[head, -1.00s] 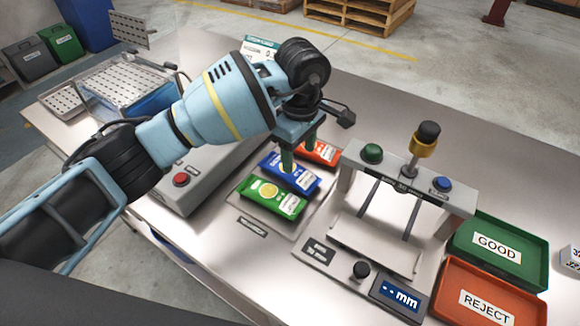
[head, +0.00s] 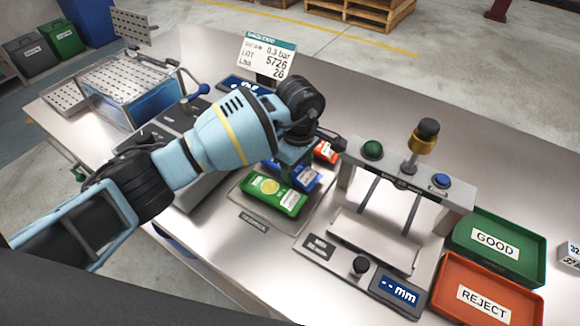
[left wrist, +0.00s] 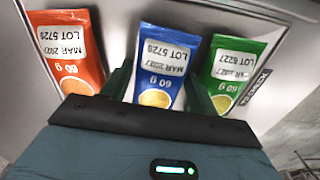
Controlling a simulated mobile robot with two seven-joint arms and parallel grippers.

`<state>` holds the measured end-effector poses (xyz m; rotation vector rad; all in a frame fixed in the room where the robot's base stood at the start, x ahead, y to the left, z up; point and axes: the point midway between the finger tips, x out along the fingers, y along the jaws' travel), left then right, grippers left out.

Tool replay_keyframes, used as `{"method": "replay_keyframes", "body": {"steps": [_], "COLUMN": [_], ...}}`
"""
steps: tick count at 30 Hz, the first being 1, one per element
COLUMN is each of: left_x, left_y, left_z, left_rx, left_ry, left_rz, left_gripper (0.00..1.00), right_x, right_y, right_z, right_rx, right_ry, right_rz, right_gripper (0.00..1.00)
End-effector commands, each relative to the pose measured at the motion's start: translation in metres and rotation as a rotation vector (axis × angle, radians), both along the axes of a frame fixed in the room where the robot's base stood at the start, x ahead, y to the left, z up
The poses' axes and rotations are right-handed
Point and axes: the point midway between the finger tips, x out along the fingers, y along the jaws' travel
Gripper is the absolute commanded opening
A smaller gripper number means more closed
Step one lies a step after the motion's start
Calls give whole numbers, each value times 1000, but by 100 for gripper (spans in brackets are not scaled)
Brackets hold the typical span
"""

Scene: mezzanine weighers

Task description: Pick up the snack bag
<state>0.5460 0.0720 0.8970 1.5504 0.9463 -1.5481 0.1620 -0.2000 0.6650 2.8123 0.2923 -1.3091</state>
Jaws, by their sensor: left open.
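Three snack bags lie in a row on a light mat (head: 252,222): a green one (head: 273,194), a blue one (head: 308,179) and an orange one (head: 326,151). My open left gripper (head: 289,173) is low over the blue bag and hides part of it and of the orange one. In the left wrist view the blue bag (left wrist: 163,70) lies between the two dark green fingers (left wrist: 158,90). The orange bag (left wrist: 68,50) is outside the left finger, the green bag (left wrist: 232,65) outside the right one. I cannot tell whether the fingers touch any bag. My right gripper is not in view.
A measuring frame (head: 348,182) with posts and an mm display (head: 400,290) stands right of the bags. A green GOOD tray (head: 541,250) and an orange REJECT tray (head: 450,300) are at the right. A sign (head: 267,57) stands behind my arm.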

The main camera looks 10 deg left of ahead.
Motion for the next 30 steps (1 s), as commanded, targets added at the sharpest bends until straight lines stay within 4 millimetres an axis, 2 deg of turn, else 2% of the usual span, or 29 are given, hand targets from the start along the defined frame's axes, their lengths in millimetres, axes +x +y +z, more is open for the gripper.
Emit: {"method": "replay_keyframes", "body": {"steps": [2, 6, 9, 15, 19, 30], "left_x": [0, 0, 0, 0, 1, 1], "left_y": [0, 0, 0, 0, 0, 0], "left_z": [0, 0, 0, 2, 11, 76], "left_rx": [0, 0, 0, 0, -2, 0], "left_ry": [0, 0, 0, -1, -2, -3], "left_rz": [0, 0, 0, 0, 0, 0], "left_gripper": [59, 41, 31, 31, 31, 31], "right_x": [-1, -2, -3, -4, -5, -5], "right_y": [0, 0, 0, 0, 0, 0], "right_z": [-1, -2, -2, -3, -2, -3], "right_rx": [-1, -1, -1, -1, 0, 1], "right_ry": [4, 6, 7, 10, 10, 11], "right_rz": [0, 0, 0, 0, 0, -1], "right_gripper": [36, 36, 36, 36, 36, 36]}}
